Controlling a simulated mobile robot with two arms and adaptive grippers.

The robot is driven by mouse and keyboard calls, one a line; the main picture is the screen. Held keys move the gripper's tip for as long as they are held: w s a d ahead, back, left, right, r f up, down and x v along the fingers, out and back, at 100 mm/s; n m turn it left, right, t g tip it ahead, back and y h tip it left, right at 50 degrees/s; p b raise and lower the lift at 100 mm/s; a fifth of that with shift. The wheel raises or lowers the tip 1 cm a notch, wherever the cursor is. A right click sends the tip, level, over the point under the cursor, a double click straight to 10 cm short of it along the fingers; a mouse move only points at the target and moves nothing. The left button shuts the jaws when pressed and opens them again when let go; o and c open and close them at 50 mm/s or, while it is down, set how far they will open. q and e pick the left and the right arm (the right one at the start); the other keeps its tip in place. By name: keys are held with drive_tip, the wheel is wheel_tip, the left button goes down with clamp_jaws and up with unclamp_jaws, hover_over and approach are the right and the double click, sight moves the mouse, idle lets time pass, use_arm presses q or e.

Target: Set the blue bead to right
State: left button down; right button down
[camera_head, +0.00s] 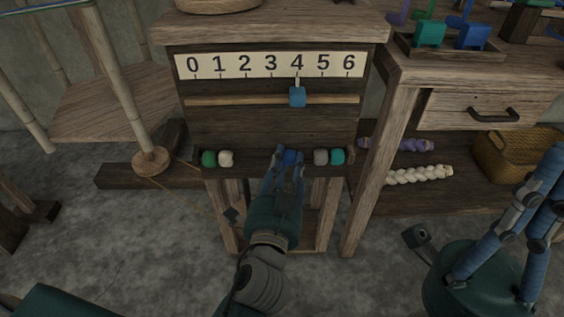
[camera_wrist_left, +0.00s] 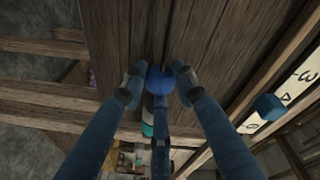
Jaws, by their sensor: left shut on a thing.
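The blue bead (camera_head: 290,157) is in the row at the front of the wooden bead frame, between the cream bead (camera_head: 226,158) and the grey bead (camera_head: 321,157). My left gripper (camera_head: 289,160) reaches up from below and is shut on the blue bead, partly hiding it. In the left wrist view the blue bead (camera_wrist_left: 159,80) sits between my fingertips against dark wood. A green bead (camera_head: 208,158) is at the far left of the row and a teal bead (camera_head: 337,157) at the right. My right gripper (camera_head: 548,175) is at the right edge, away from the beads.
Above the row is a number strip (camera_head: 270,65) from 0 to 6, with a blue slider (camera_head: 297,97) under the 4 on a wooden rail (camera_head: 235,100). A drawer table (camera_head: 425,70) and a wicker basket (camera_head: 505,155) stand to the right. A gap shows between the blue and cream beads.

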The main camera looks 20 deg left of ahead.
use_arm(q)
drive_tip(key=c, duration=1.3)
unclamp_jaws()
drive_tip(key=s+d, duration=0.1)
drive_tip(key=s, duration=1.1)
drive_tip(key=shift+c, duration=0.5)
